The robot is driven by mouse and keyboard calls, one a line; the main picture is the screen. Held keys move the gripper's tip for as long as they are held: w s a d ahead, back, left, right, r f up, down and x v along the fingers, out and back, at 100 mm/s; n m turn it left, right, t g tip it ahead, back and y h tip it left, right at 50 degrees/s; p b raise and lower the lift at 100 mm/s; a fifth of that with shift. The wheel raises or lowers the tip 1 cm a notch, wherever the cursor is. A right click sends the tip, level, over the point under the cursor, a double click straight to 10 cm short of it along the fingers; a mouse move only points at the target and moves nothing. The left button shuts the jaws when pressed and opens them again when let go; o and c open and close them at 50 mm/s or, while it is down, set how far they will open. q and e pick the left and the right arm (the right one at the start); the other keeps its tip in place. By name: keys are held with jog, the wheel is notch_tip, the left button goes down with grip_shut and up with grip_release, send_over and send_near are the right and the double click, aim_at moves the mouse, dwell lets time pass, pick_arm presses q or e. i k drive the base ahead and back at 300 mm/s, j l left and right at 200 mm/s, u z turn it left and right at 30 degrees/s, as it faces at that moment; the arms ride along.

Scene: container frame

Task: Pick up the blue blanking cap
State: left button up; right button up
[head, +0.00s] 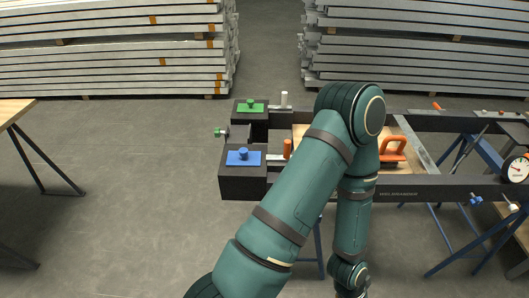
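A blue cap with a flat rectangular plate and a round knob (243,153) sits on top of the near left dark corner block (242,185) of the frame. It looks like the blue blanking cap. No gripper of mine touches it. One of my green arms rises from the bottom edge, bends at the top right of centre, and runs back down to the bottom edge. Its gripper is out of view. My other gripper is also out of view. The arm hides part of the frame to the right of the blue cap.
A similar green cap (251,107) sits on the far corner block. An orange-handled tool (394,148) lies inside the frame. A wooden table (14,110) is at left; floor between is clear.

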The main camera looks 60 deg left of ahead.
aim_at(243, 157)
jog(key=k+j+z, duration=0.2)
jog(key=j+z, duration=0.25)
jog(key=j, duration=0.15)
jog(key=k+j+z, duration=0.35)
jog(key=j, duration=0.3)
jog(key=k+j+z, duration=0.15)
jog(key=k+j, duration=0.2)
